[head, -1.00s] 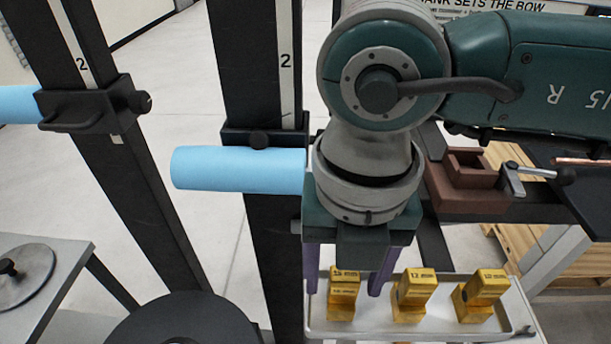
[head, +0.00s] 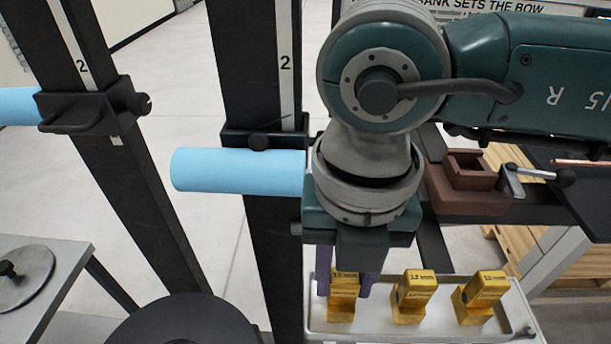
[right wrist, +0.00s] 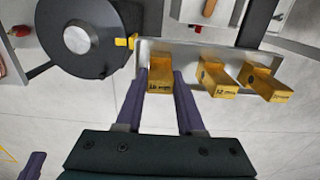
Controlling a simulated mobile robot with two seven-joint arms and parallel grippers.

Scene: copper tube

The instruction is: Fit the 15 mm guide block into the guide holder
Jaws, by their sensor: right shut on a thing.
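The 15 mm guide block (head: 342,302) is a gold block at the left end of a white tray (head: 420,333); it also shows in the right wrist view (right wrist: 160,80). My right gripper (head: 344,290) points down with its purple fingers shut on both sides of this block, which still appears at its tray place. The guide holder looks to be the brown block with a square open pocket (head: 466,184), up and right of the tray. A purple finger at the lower left of the right wrist view seems to be my left gripper (right wrist: 32,165); its jaw state is unclear.
Two more gold blocks, the 12 (head: 412,297) and the 10 (head: 480,297), stand right of the gripper on the tray. A clamp lever (head: 535,173) sits beside the holder. Black posts and a blue roller (head: 238,171) stand left. A dark round disc (head: 180,322) is at the bottom.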

